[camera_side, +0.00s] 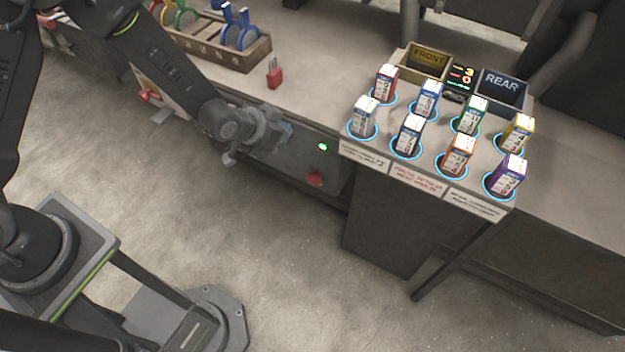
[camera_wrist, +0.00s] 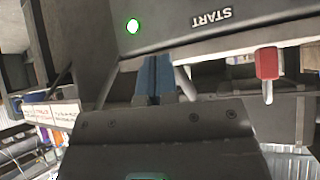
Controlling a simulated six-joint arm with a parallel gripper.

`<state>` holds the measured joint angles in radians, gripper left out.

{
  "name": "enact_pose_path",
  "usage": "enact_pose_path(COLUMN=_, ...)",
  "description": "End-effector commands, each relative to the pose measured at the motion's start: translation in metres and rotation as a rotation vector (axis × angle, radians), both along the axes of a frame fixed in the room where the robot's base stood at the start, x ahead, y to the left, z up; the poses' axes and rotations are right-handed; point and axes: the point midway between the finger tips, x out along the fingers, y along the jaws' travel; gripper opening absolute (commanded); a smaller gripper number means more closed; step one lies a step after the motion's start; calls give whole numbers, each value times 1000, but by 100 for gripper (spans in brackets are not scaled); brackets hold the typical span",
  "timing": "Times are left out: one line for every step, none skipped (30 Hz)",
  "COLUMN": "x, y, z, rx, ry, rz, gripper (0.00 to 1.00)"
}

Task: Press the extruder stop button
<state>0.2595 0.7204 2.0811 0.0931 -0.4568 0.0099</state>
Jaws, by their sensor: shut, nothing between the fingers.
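A red button (camera_side: 316,179) sits low on the right part of the dark panel (camera_side: 295,158) on the front of the bench in the side view; I cannot read a label on it. A lit green lamp (camera_side: 323,146) is just above it, and the lamp also shows at upper left in the wrist view (camera_wrist: 132,25). My gripper (camera_side: 287,131) is shut and empty in front of the panel, up and left of the red button and apart from it. Its blue fingers (camera_wrist: 155,70) show in the wrist view, where the panel and an upside-down START label (camera_wrist: 211,18) appear. The red button is not visible there.
A red padlock (camera_side: 273,76) stands on the bench top above my gripper. Several small boxes stand in lit rings at the right, near the FRONT bin (camera_side: 428,58) and REAR bin (camera_side: 502,84). Floor before the panel is clear.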

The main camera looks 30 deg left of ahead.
Motion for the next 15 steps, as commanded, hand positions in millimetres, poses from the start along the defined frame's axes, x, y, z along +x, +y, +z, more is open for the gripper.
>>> enact_pose_path(x=-3, y=-6, z=-22, rx=-3, ry=1, rz=-17, gripper=0)
enact_pose_path(x=-4, y=-9, z=-32, rx=-6, ry=-5, rz=-26, gripper=0)
enact_pose_path(x=-6, y=-14, z=-45, rx=-12, ry=-14, rz=-38, gripper=0)
enact_pose_path(x=-8, y=-17, z=-56, rx=-16, ry=-20, rz=-48, gripper=0)
enact_pose_path(x=-10, y=-20, z=-66, rx=-21, ry=-25, rz=-56, gripper=0)
enact_pose_path(x=-13, y=-24, z=-80, rx=-27, ry=-34, rz=-68, gripper=0)
enact_pose_path(x=-17, y=-26, z=-91, rx=-32, ry=-39, rz=-77, gripper=0)
enact_pose_path(x=-20, y=-29, z=-101, rx=-37, ry=-45, rz=-86, gripper=0)
enact_pose_path(x=-25, y=-32, z=-114, rx=-44, ry=-52, rz=-98, gripper=0)
enact_pose_path(x=-30, y=-34, z=-125, rx=-49, ry=-58, rz=-105, gripper=0)
enact_pose_path(x=-34, y=-36, z=-134, rx=-54, ry=-63, rz=-113, gripper=0)
enact_pose_path(x=-41, y=-38, z=-147, rx=-62, ry=-70, rz=-123, gripper=0)
enact_pose_path(x=-46, y=-40, z=-155, rx=-67, ry=-75, rz=-130, gripper=0)
enact_pose_path(x=-51, y=-41, z=-164, rx=-72, ry=-80, rz=-137, gripper=0)
enact_pose_path(x=-56, y=-43, z=-173, rx=-79, ry=-87, rz=-145, gripper=0)
